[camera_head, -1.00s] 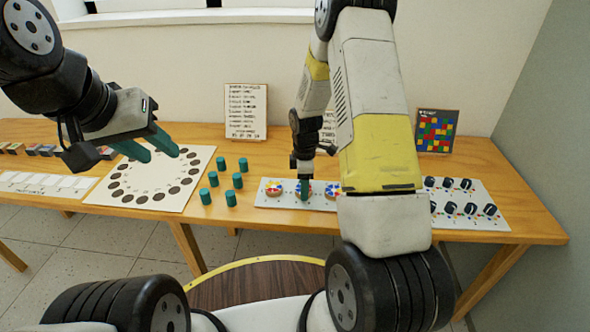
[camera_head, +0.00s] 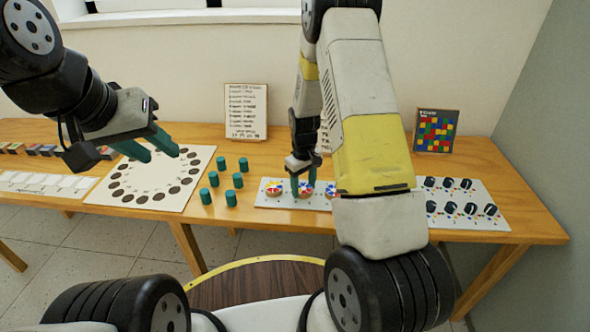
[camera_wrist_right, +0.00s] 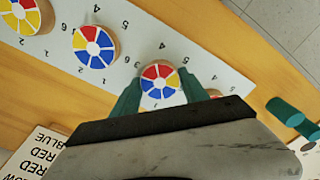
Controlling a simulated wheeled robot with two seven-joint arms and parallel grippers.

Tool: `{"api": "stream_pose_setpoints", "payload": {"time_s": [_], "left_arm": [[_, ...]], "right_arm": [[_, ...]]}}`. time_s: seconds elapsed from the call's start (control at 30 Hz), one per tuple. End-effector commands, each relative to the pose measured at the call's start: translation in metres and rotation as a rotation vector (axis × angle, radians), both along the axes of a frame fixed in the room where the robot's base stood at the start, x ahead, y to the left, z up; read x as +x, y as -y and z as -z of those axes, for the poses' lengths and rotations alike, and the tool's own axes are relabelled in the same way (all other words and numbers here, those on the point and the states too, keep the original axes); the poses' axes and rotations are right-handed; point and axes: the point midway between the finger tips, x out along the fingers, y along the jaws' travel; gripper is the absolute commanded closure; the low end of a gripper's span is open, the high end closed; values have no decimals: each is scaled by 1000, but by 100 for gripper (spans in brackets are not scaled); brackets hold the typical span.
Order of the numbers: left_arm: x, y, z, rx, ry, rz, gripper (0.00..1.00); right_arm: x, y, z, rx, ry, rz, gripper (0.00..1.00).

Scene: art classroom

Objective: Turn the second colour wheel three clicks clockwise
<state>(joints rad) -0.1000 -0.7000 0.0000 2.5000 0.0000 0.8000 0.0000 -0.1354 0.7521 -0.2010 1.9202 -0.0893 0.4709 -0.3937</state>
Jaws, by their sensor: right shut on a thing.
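A white panel (camera_head: 266,204) on the table carries a row of colour wheels with red, yellow, blue and white wedges. The first wheel (camera_head: 273,190) is at the left. The second colour wheel (camera_head: 304,191) is between the teal fingers of my right gripper (camera_head: 304,196), which is shut on it from above. The right wrist view shows this wheel (camera_wrist_right: 160,83) between the right gripper's fingers (camera_wrist_right: 161,92), with numbers printed around it. The third wheel (camera_wrist_right: 95,47) is beside it. My left gripper (camera_head: 165,157) is open and empty above the round-marked board.
Several teal cylinders (camera_head: 213,179) stand left of the panel. A white board (camera_head: 180,165) with dark discs lies further left. Black knobs (camera_head: 490,209) are on the panel at the right. A list card (camera_head: 246,111) and a colour-grid card (camera_head: 436,131) stand behind.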

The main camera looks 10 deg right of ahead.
Motion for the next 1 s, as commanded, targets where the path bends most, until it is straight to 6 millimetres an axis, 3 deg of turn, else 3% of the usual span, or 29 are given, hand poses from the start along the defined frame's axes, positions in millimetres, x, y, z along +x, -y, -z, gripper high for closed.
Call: {"api": "stream_pose_setpoints", "payload": {"time_s": [1.0], "left_arm": [[0, 0, 0, 0, 0, 0, 64]], "right_arm": [[2, -1, -1, 1, 4, 963, 89]]}}
